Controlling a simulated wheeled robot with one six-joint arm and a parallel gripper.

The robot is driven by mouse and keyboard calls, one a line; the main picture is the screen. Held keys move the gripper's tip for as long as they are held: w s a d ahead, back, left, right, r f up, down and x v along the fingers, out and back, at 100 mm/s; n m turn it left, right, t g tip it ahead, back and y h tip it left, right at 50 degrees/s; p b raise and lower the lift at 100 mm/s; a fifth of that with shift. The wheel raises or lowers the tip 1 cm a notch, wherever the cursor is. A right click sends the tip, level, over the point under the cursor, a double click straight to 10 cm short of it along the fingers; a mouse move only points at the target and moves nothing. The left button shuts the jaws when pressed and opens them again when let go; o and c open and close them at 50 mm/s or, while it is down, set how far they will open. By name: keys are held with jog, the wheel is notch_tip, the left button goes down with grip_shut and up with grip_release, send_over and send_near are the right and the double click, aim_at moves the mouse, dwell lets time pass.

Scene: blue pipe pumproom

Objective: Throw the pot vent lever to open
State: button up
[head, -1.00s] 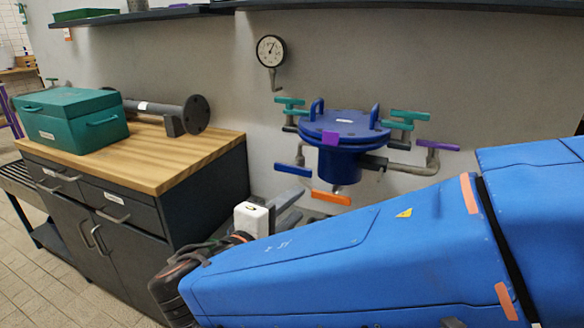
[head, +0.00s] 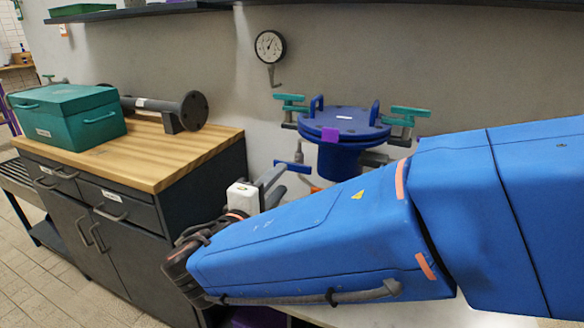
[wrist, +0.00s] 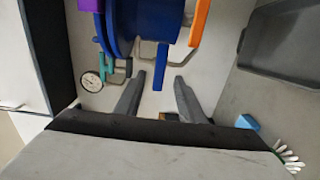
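The blue lidded pot (head: 345,135) is mounted at the wall, with several coloured levers around it. A blue lever (head: 293,166) sticks out low at its left; in the wrist view this lever (wrist: 161,66) hangs just ahead of the gap between my fingers. An orange lever (wrist: 200,22) is to its right in the wrist view and mostly hidden in the head view. Teal levers (head: 291,103) (head: 410,112) are at both sides of the lid. My gripper (wrist: 160,82) is open and empty, just below the blue lever in the head view. Which lever is the vent cannot be told.
A pressure gauge (head: 270,46) is on the wall, upper left of the pot. A wooden-topped cabinet (head: 185,155) at left carries a teal box (head: 68,116) and a flanged pipe (head: 188,110). A grey tray (wrist: 285,45) shows right in the wrist view.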

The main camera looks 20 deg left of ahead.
aim_at(291, 168)
jog(key=w, duration=0.8)
jog(key=shift+w+d, duration=0.2)
jog(key=shift+d, duration=0.15)
grip_shut()
